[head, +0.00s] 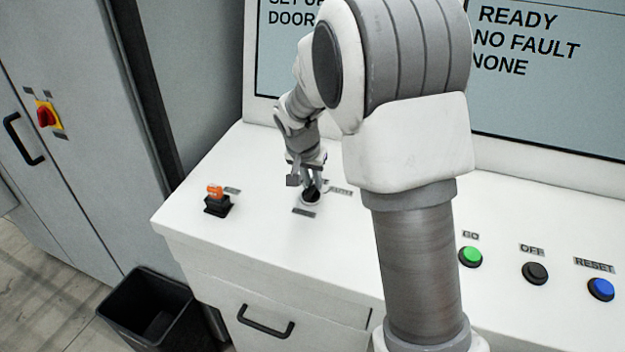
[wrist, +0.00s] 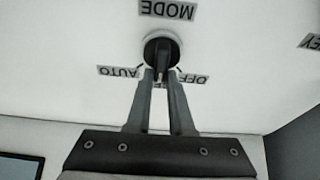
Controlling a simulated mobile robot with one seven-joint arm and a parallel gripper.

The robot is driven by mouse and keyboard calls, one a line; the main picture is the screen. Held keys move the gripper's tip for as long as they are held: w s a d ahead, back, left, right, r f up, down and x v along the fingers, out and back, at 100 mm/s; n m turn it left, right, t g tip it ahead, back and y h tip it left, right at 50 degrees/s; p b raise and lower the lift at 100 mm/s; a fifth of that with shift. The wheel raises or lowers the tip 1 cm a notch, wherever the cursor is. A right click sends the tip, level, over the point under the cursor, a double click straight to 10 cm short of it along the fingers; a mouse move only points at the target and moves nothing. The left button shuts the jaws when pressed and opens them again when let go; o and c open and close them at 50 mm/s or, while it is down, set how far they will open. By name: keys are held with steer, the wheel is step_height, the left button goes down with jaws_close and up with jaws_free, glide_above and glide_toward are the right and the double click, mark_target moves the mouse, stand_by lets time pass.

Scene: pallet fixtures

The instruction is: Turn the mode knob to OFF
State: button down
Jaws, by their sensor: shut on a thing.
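The mode knob (wrist: 160,48) is a black knob with a raised grip bar on a pale round base, set in the white console top. In the wrist view the MODE label (wrist: 167,10) is above it, the AUTO label (wrist: 118,71) to its lower left and the OFF label (wrist: 190,78) to its lower right. A middle label is mostly hidden by the fingers. My gripper (wrist: 163,75) is shut on the knob's grip bar. The bar runs nearly upright in that view; its exact setting cannot be told. In the head view my gripper (head: 311,182) is over the knob (head: 310,199).
An orange-topped switch (head: 216,200) stands left of the knob. Green (head: 470,256), black (head: 535,272) and blue (head: 601,289) buttons are on the right. Screens rise behind. A cabinet with a red switch (head: 46,116) and a black bin (head: 150,310) are at left.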

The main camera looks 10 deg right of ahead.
steer(key=n+y, duration=0.1)
steer(key=n, duration=0.3)
steer(key=shift+w+n+t+y, duration=0.1)
steer(key=shift+n+t+y, duration=0.2)
steer(key=shift+t+y, duration=0.1)
steer(key=shift+a+n+y+p, duration=0.15)
steer(key=shift+n+y, duration=0.25)
steer(key=shift+n, duration=0.65)
steer(key=shift+a+n+y+p, duration=0.15)
steer(key=shift+n+y, duration=0.25)
steer(key=shift+n, duration=0.65)
steer(key=c, duration=0.8)
jaws_free()
steer(key=shift+r, duration=0.1)
steer(key=v, duration=1.7)
steer(key=shift+r+b, duration=0.2)
steer(key=shift+b, duration=0.15)
